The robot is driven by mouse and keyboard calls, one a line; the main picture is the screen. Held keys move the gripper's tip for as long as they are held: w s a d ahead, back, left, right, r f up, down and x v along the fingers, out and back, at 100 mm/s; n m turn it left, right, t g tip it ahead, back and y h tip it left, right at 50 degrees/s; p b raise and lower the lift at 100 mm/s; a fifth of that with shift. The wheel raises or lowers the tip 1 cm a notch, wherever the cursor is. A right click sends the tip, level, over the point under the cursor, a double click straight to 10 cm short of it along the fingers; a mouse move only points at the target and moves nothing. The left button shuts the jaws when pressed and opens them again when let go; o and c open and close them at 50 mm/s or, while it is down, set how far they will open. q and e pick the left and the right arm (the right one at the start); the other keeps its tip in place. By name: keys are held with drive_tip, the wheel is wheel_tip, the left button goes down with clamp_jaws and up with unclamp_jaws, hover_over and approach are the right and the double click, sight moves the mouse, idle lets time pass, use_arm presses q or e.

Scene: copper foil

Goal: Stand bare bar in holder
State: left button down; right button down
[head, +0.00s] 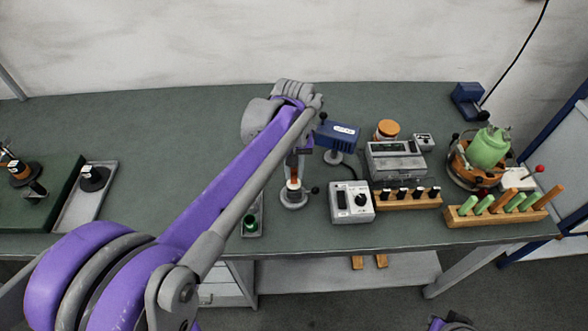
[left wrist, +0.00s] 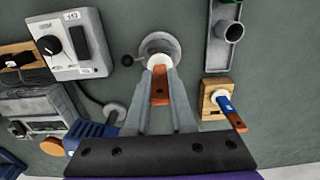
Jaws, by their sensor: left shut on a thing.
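My left gripper (left wrist: 160,72) is shut on a copper bar (left wrist: 160,88) with a white end piece. The round grey holder (left wrist: 163,43) with a black side knob lies directly beyond the fingertips. In the head view the bar (head: 293,183) is above or at the holder (head: 293,199); I cannot tell whether its end is seated. My left arm covers part of this spot in the head view. A second bar, blue-wrapped with a copper end (left wrist: 238,123), stands in a small wooden block (left wrist: 211,107) beside the gripper.
A grey control box (head: 352,202) with a knob stands just right of the holder, and a blue device (head: 337,134) behind it. A narrow grey tray (head: 252,229) is at the left. Wooden racks (head: 500,212) line the right. The left-middle table is open.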

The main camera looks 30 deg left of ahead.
use_arm(q)
drive_tip(key=shift+f, duration=0.25)
drive_tip(key=shift+f, duration=0.25)
drive_tip(key=c, duration=0.7)
unclamp_jaws()
wheel_tip(320, 180, up, 11)
drive_tip(key=shift+f, duration=0.1)
drive_tip(key=o, duration=0.3)
drive_tip(key=shift+o, duration=0.2)
drive_tip(key=shift+r+p, duration=0.85)
drive_tip(key=shift+r, duration=0.3)
